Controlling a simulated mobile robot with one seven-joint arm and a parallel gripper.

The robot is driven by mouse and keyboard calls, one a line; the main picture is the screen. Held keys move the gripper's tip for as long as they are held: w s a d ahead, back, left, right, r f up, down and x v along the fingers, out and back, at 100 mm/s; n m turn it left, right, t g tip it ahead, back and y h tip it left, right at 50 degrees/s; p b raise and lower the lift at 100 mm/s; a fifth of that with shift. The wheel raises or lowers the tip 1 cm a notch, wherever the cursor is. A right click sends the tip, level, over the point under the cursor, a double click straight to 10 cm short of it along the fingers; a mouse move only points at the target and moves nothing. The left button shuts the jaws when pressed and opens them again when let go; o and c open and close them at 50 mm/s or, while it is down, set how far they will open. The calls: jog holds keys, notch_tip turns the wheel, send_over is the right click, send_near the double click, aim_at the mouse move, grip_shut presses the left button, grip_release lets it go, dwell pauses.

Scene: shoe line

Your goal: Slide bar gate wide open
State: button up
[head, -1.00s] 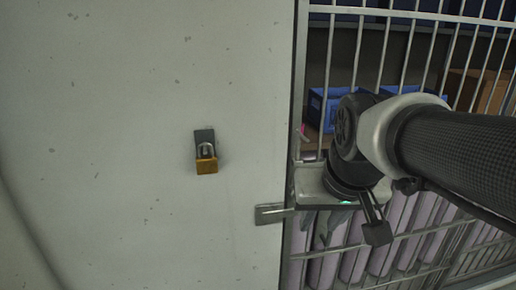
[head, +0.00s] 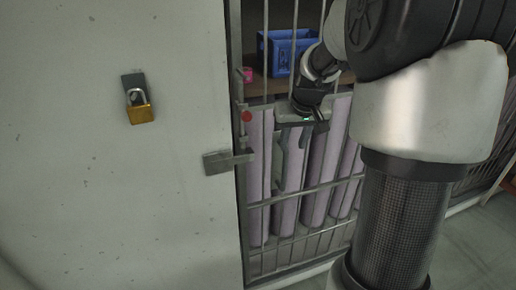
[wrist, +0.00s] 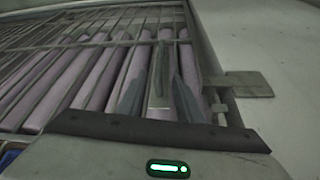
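The bar gate (head: 308,187) is a grey metal frame with upright bars and cross rails. Its left edge stands beside the pale wall in the head view, with no wide gap seen. A grey latch plate (head: 228,161) is at that edge; it also shows in the wrist view (wrist: 248,85). My gripper (head: 290,150) points down in front of the bars near this edge. In the wrist view its dark fingers (wrist: 158,98) are spread, with a pale upright strip between them, perhaps the gate's handle. I cannot tell whether they touch it.
An open brass padlock (head: 140,106) hangs on the wall to the left. Behind the bars are pale purple rolls (head: 318,175), a blue crate (head: 285,52) and a small pink item (head: 245,74). Grey floor (head: 478,245) shows at lower right.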

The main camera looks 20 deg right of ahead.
aim_at(285, 166)
jog(key=x, duration=1.7)
jog(key=shift+b, duration=0.3)
jog(key=shift+c, duration=0.5)
grip_shut()
